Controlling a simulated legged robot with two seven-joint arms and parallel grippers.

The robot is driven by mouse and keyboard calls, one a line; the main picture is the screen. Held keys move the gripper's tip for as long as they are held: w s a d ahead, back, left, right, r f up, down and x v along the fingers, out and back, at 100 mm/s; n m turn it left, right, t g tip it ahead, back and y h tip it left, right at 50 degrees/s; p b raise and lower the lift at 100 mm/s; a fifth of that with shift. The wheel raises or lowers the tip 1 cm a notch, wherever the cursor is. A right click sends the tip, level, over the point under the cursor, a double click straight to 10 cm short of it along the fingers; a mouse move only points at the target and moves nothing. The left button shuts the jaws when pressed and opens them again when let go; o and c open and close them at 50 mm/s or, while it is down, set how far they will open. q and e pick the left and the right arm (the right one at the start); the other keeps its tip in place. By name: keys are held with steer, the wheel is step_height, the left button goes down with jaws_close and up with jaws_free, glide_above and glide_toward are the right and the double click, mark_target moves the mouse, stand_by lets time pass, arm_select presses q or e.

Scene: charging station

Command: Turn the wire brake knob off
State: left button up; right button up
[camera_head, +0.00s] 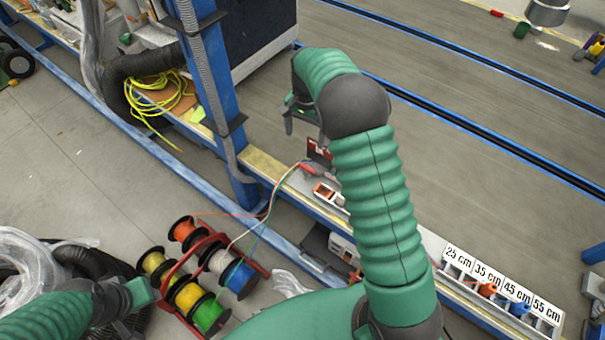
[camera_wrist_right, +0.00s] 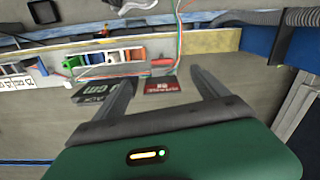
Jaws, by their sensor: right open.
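A red sign plate (camera_head: 319,152) stands on the narrow bench, just beyond the wires, in the head view. In the right wrist view, a red plate (camera_wrist_right: 164,86) with small white lettering and a dark plate (camera_wrist_right: 96,91) marked "CUT" lie close to the fingers. I cannot pick out the brake knob itself. My right gripper (camera_head: 296,122) is open and empty, above and left of the red plate in the head view. In the right wrist view its fingers (camera_wrist_right: 165,77) are spread wide around the red plate's area. My left gripper (camera_head: 141,292) is at lower left, its fingers unclear.
Coloured wire spools (camera_head: 202,276) sit on a red rack, with wires running up to the bench. A blue post (camera_head: 213,95) rises left of my right arm. A tray labelled by length (camera_head: 500,290) is at lower right. Blue floor rails (camera_head: 470,132) cross behind.

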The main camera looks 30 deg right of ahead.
step_height(320, 180, down, 3)
steer(key=w+d+m+b, duration=0.1)
steer(key=w+d+m, duration=0.1)
steer(key=b, duration=0.3)
glide_toward(307, 167)
step_height(307, 167, down, 9)
steer(key=shift+w+r, duration=0.15)
arm_select(q)
step_height(307, 167, down, 5)
steer(key=shift+s+a+r, duration=0.1)
steer(key=shift+a, duration=0.05)
arm_select(e)
steer(key=c, duration=1.4)
